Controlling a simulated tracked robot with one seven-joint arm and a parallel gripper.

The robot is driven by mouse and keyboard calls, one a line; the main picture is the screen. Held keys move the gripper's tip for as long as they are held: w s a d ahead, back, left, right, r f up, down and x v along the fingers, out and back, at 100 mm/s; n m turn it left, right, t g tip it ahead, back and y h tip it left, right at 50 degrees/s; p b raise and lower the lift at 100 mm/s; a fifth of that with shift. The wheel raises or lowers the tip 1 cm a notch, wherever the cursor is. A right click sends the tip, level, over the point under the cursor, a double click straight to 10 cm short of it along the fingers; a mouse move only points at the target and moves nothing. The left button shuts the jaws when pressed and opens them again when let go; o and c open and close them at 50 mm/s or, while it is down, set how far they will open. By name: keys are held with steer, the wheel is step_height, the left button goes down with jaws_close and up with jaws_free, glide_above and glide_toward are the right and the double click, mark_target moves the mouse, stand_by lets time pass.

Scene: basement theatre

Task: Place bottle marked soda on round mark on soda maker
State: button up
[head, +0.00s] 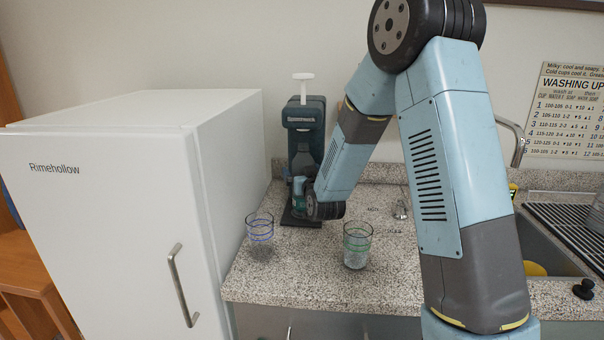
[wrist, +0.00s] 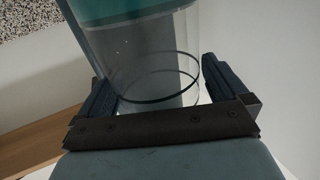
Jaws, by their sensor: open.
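The soda maker (head: 303,118) is a tall dark teal machine with a white knob on top, at the back of the counter beside the white cabinet. My gripper (head: 303,192) is low at the front of the machine. A clear bottle with a teal band (wrist: 140,60) stands between my open fingers (wrist: 158,75) in the wrist view, with a visible gap at the right finger. In the head view the bottle (head: 299,186) is small and partly hidden by my wrist. I cannot read its label. The round mark is not visible; whether the bottle stands on it, I cannot tell.
A glass with blue rings (head: 260,228) and a glass with green rings (head: 357,246) stand on the speckled counter (head: 300,272) in front. A white fridge (head: 110,215) is close on the left. A sink with a tap (head: 519,150) is at the right.

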steer(key=s+d+r+g+h, duration=0.1)
steer(key=s+d+r+g, duration=0.3)
steer(key=s, duration=1)
steer(key=s+d+r+m+g+h, duration=0.1)
steer(key=s+d+r+g, duration=0.3)
steer(key=s, duration=1)
steer(key=s+d+r+m+g+h, duration=0.1)
steer(key=s+d+r+g, duration=0.3)
steer(key=s+d, duration=0.4)
steer(key=s, duration=0.6)
steer(key=shift+s+r, duration=0.2)
steer(key=shift+s, duration=0.15)
